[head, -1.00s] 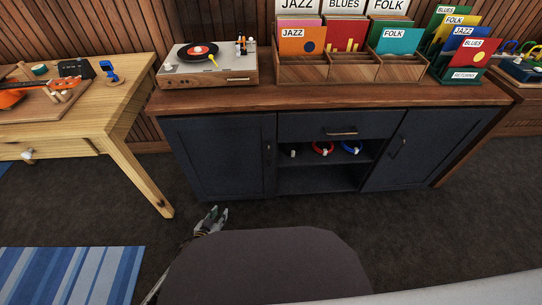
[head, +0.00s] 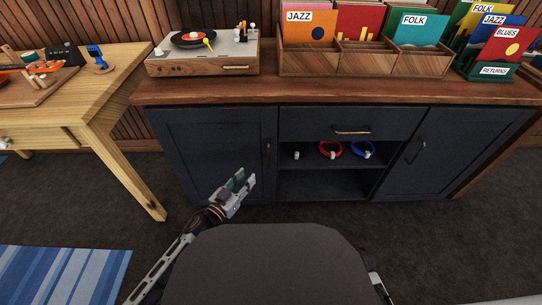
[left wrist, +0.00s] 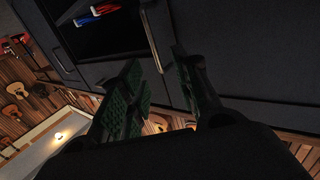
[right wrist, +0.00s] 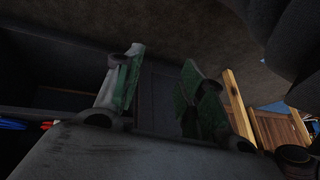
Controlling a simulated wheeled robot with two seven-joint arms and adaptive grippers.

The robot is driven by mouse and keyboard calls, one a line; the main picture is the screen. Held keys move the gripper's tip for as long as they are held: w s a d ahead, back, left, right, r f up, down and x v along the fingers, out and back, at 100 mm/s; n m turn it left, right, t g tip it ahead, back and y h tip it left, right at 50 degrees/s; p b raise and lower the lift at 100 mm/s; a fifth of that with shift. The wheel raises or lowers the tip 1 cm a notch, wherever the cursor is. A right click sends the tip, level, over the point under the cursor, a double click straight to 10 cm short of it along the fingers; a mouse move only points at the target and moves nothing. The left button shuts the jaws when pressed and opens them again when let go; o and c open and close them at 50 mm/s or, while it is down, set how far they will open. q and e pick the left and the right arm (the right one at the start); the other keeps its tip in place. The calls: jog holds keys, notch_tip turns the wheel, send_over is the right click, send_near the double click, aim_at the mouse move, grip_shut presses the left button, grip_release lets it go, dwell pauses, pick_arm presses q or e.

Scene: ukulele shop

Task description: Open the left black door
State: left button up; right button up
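The left black door (head: 215,150) of the dark cabinet is closed in the head view. Its slim black upright handle (head: 267,153) is near the door's right edge. My left gripper (head: 243,181) is open and empty in front of the door's lower part, left of and below the handle. In the left wrist view its green-padded fingers (left wrist: 158,82) are apart, with a dark bar that looks like the handle (left wrist: 152,40) beyond them. My right gripper (right wrist: 155,85) is open and empty in the right wrist view; in the head view only a bit of my right arm shows.
A drawer (head: 340,125) and open shelf with red (head: 330,150) and blue (head: 363,150) coiled items are right of the door. The right door (head: 428,153) is closed. A wooden table (head: 105,110) stands at left. A record player (head: 205,50) sits on top.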

pick_arm(q)
jog(key=shift+d+r+h, duration=0.3)
jog(key=shift+d+r, duration=0.25)
jog(key=shift+r, duration=0.1)
pick_arm(e)
jog(key=shift+w+r, duration=0.2)
jog(key=shift+r, duration=0.35)
pick_arm(q)
jog(key=shift+w+d, duration=0.1)
jog(key=shift+w, duration=0.1)
pick_arm(e)
jog(key=shift+f, duration=0.15)
pick_arm(q)
jog(key=b, duration=0.4)
send_over(269, 165)
jog(key=shift+w, duration=0.35)
pick_arm(e)
jog(key=shift+m+t+y, duration=0.3)
jog(key=shift+t+y, duration=0.1)
jog(key=shift+t, duration=0.2)
jog(key=f, duration=0.3)
jog(key=a+f, duration=0.1)
jog(key=f, duration=0.1)
jog(key=shift+f, duration=0.3)
pick_arm(q)
jog(key=shift+c, duration=0.5)
pick_arm(e)
jog(key=shift+w+r, duration=0.15)
jog(key=shift+w, duration=0.1)
